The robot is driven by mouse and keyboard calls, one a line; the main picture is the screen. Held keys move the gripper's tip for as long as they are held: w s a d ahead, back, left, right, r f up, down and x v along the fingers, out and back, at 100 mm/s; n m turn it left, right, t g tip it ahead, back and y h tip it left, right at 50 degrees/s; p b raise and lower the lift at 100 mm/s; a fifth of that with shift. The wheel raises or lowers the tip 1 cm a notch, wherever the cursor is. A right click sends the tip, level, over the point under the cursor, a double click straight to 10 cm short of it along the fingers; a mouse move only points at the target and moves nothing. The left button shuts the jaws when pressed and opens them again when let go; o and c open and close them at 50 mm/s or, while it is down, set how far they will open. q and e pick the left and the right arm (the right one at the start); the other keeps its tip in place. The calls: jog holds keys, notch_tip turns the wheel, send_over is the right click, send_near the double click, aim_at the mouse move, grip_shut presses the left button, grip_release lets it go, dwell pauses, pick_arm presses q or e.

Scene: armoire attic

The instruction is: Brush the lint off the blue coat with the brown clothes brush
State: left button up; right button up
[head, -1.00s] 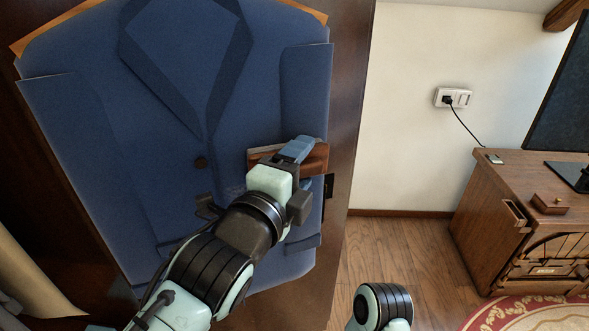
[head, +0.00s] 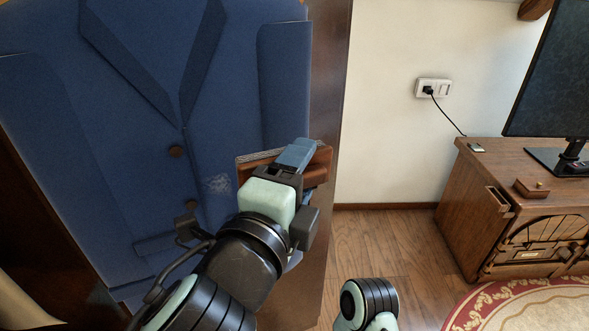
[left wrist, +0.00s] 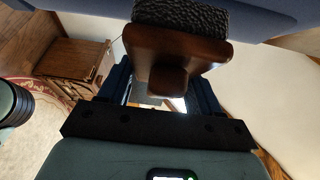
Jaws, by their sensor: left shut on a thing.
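The blue coat (head: 225,110) hangs upright on a dark wooden panel at the left of the head view. A pale lint patch (head: 217,184) shows on its front, right of the lower button. My left gripper (head: 296,154) is shut on the brown clothes brush (head: 321,163), right of the lint near the coat's right edge. The left wrist view shows the brush's wooden back and handle (left wrist: 175,48) between the fingers, with dark bristles (left wrist: 182,14) towards the coat. I cannot tell whether the bristles touch the cloth. My right gripper is out of view.
A wooden cabinet (head: 455,215) stands at the right, with a monitor (head: 550,80) and a small box (head: 532,187) on it. A wall socket (head: 433,88) holds a plug and cord. A red patterned rug (head: 530,305) lies in front. The floor between panel and cabinet is clear.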

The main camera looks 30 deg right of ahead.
pick_arm(q)
jog(key=shift+s+a, duration=0.15)
jog(key=shift+s, duration=0.6)
jog(key=shift+s+a, duration=0.15)
jog(key=shift+s, duration=0.55)
